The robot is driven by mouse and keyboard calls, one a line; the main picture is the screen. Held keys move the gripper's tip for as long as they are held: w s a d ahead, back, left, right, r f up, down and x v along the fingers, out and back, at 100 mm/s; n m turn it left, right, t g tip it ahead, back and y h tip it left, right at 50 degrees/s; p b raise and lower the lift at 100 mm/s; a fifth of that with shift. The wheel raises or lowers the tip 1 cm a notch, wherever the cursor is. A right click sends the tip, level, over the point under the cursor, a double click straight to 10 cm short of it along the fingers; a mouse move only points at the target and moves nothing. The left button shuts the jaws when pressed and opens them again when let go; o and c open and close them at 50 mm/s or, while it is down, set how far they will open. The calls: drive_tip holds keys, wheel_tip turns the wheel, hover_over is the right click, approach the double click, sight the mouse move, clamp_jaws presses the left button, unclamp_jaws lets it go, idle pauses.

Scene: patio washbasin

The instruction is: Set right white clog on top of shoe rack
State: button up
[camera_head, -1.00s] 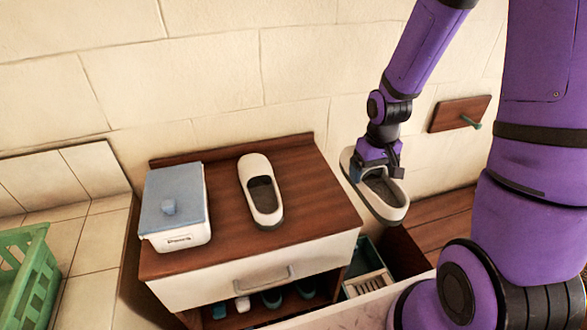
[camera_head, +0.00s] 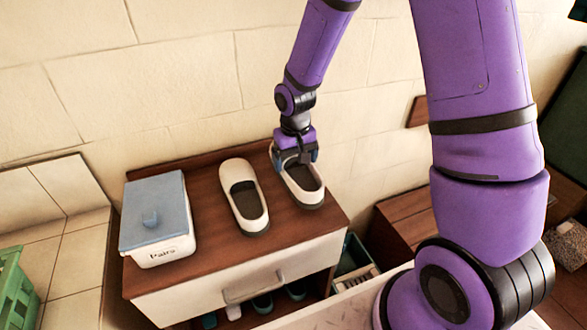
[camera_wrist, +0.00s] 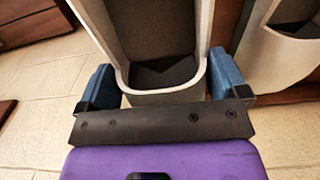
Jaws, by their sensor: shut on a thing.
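My gripper (camera_head: 296,157) is shut on a white clog (camera_head: 304,188) with a dark inside, gripping it at its far end. The held clog is over the right part of the brown top of the shoe rack (camera_head: 205,246); I cannot tell whether it touches the top. A second white clog (camera_head: 244,197) sits on the top just to its left. In the wrist view the held clog (camera_wrist: 150,82) lies between the blue finger pads, and the other clog (camera_wrist: 290,55) shows at the right, apart from it.
A white box with a blue lid (camera_head: 157,214) stands at the left of the rack top. Below is a drawer front with a handle (camera_head: 253,287), and shoes on a shelf under it. A green crate (camera_head: 14,290) stands far left. A wall is close behind.

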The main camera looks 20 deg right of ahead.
sight(294, 169)
drive_tip(key=shift+w+a+f, duration=0.1)
drive_tip(key=shift+a, duration=0.05)
drive_tip(key=shift+f, duration=1.65)
drive_tip(key=shift+f, duration=0.1)
drive_tip(key=o, duration=0.8)
wheel_tip(294, 169, up, 12)
drive_tip(key=shift+r, duration=0.2)
